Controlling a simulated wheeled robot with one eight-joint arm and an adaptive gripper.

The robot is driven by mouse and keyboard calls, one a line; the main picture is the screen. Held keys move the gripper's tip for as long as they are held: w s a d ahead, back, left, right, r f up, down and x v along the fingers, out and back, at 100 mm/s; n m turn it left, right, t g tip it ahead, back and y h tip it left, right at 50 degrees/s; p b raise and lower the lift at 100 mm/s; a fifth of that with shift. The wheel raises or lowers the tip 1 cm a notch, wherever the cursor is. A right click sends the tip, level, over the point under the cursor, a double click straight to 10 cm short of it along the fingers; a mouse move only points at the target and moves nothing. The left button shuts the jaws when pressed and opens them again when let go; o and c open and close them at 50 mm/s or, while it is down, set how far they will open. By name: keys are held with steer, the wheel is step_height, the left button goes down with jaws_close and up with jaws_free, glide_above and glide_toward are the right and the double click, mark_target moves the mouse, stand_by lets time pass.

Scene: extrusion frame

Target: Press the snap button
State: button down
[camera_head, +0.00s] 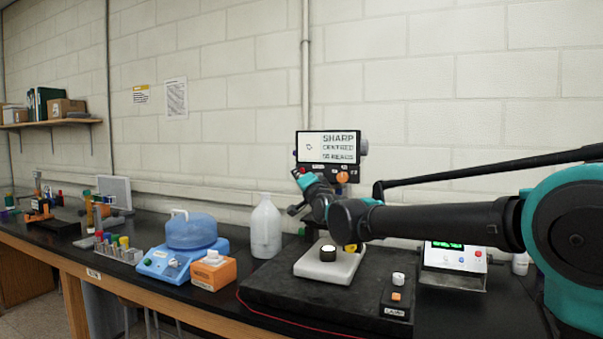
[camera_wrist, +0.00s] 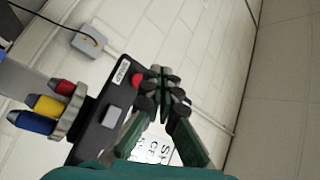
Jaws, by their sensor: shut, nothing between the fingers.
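A red button (camera_wrist: 137,79) sits beside a white label on a black panel (camera_wrist: 92,140) in the wrist view; the label appears to read SNAP. My gripper (camera_wrist: 162,72) is shut and empty, its fingertips just right of the red button in that view. I cannot tell whether they touch the panel. A grey square button (camera_wrist: 110,117) is on the same panel. In the head view, the monitor (camera_head: 328,146) shows text reading SHARP, CENTRED and a blurred third line. My gripper (camera_head: 301,177) is small there, by the monitor's lower left corner.
Objectives with red, yellow and blue bands (camera_wrist: 45,105) are close left in the wrist view. A pale microscope base (camera_head: 322,270) stands under my arm. A white jug (camera_head: 265,228), an orange box (camera_head: 213,271) and a blue bath (camera_head: 190,236) stand left. A two-button box (camera_head: 397,302) is front right.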

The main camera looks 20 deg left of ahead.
steer(key=shift+w, duration=0.85)
steer(key=shift+w+d, duration=0.1)
stand_by(0.8)
steer(key=shift+w, duration=0.3)
steer(key=shift+w, duration=0.45)
stand_by(0.7)
steer(key=shift+s, duration=0.9)
steer(key=shift+s+a, duration=0.2)
steer(key=shift+s, duration=2.3)
